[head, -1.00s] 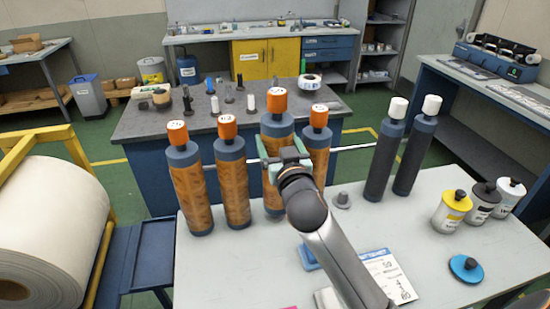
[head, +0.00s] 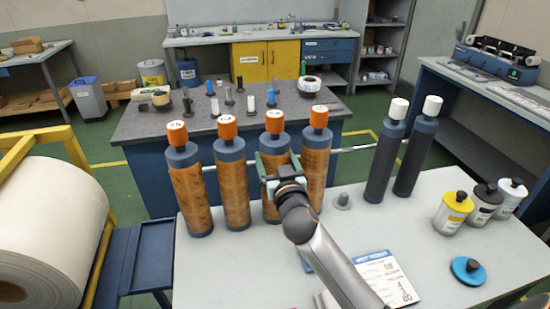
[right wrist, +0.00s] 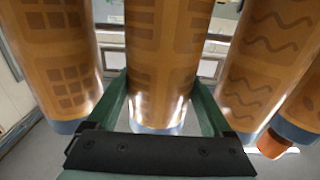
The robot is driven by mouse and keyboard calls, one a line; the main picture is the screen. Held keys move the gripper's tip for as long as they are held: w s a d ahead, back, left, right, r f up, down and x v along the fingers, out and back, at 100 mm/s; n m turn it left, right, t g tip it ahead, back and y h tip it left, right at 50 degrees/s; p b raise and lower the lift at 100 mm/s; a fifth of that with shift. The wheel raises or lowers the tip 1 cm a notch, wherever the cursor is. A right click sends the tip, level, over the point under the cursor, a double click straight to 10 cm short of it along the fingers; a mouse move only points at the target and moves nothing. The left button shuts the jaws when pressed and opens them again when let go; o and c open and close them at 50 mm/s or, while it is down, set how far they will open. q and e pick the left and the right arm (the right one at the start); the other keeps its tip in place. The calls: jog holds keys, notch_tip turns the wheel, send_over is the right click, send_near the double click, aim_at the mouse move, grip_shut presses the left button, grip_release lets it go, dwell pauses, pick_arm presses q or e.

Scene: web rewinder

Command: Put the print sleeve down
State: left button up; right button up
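The print sleeve (head: 271,207) is a patterned orange-brown cylinder with grey-blue ends and an orange cap, third from the left in a row of similar sleeves. It is upright, and its lower end appears at the pale tabletop, level with its neighbours; contact is hard to confirm. My right gripper (head: 275,165) is around it from the front, partly covering its middle. In the right wrist view the sleeve (right wrist: 161,60) sits between the two green fingers, which appear closed against its sides. My left gripper is not in view.
Orange-capped sleeves (head: 188,185) (head: 233,180) (head: 315,165) stand close on both sides. Two dark white-capped cylinders (head: 386,160) (head: 415,155) stand farther right. A grey cone (head: 342,200), a printed sheet (head: 385,275), ink pots (head: 453,213) and a blue disc (head: 468,270) are on the table (head: 430,285).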

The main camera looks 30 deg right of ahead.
jog(key=shift+o, duration=1)
jog(key=shift+r, duration=0.2)
jog(key=b+v, duration=0.1)
jog(key=v, duration=1.1)
jog(key=shift+s, duration=0.1)
